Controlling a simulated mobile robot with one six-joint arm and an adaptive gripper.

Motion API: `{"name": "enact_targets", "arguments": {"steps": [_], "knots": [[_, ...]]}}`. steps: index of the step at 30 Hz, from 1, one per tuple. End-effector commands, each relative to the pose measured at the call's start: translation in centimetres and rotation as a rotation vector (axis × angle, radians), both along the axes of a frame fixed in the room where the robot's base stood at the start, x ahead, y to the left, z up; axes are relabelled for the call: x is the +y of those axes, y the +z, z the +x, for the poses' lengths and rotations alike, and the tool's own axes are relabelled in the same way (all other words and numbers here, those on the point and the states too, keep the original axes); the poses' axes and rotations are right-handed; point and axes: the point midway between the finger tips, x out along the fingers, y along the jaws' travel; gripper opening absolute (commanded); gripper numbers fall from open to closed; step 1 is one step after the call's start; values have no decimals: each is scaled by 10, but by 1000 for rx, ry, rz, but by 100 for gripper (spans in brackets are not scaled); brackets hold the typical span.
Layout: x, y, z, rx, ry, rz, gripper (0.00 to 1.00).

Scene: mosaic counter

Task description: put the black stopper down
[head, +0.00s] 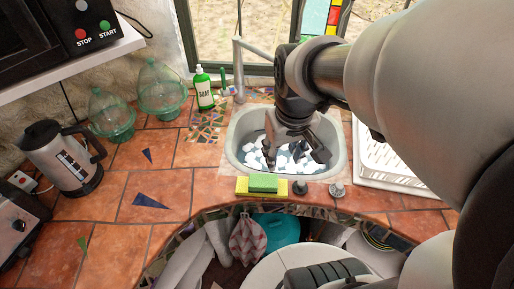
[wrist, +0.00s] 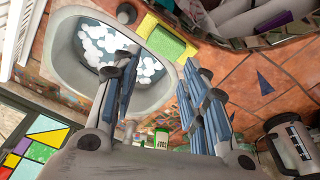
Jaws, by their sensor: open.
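The black stopper (head: 299,188) stands at the front edge of the sink, just right of the sponge. A dark round thing that looks like it shows at the top of the wrist view (wrist: 126,13). My gripper (head: 297,158) hangs over the sink, behind and above the stopper and apart from it. In the wrist view, its fingers (wrist: 160,62) are spread with nothing between them.
The sink (head: 232,146) holds water or suds with pale chunks. A yellow and green sponge (head: 263,183) lies left of the stopper, and a grey metal knob (head: 338,190) stands right. A white rack (head: 362,150) is at right. The left tiles have free room.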

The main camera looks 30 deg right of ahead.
Motion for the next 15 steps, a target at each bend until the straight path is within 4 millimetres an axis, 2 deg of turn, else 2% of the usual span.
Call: {"name": "enact_targets", "arguments": {"steps": [1, 3, 6, 10, 15], "knots": [[20, 16, -10, -44, 31, -7, 41], [41, 30, -26, -92, 59, -7, 41], [64, 43, -47, -150, 93, -2, 41], [82, 51, -68, -202, 122, 9, 41], [89, 53, -78, -227, 134, 18, 41]]}}
